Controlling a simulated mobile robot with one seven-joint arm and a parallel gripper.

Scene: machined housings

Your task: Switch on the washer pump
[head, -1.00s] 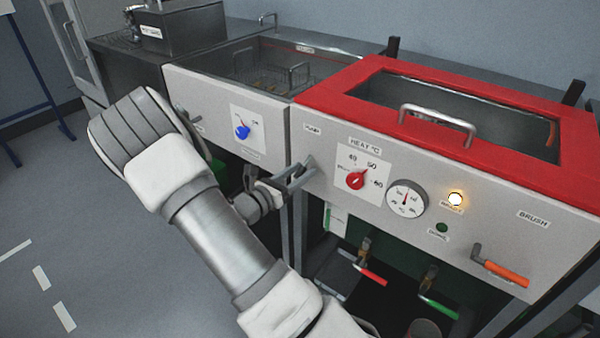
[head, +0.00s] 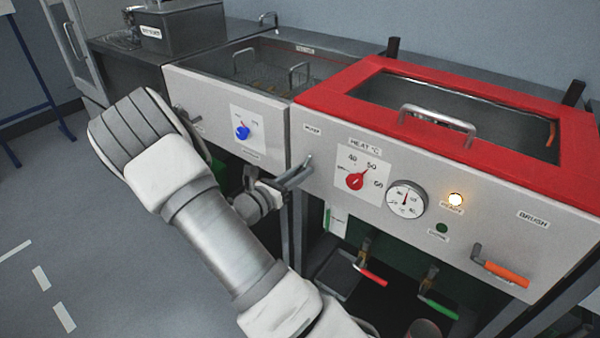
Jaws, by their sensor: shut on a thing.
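The washer (head: 520,184) has a light grey front panel and a red top frame. My gripper (head: 304,168) is at the panel's left end, under a small label (head: 312,128) too blurred to read surely. Its fingers are shut on a small grey switch lever (head: 309,160), which they mostly hide; its setting cannot be told. The red heat knob (head: 355,181) points near 50. A round gauge (head: 406,199) is beside it. An amber lamp (head: 455,199) is lit, and a green lamp (head: 442,228) below it looks dark.
An orange-handled lever (head: 505,273) sits under the BRUSH label. Red-handled (head: 372,276) and green-handled (head: 438,307) valves are below the panel. A neighbouring tank's panel (head: 215,108) with a blue knob (head: 242,132) is left, behind my arm. The floor at left is clear.

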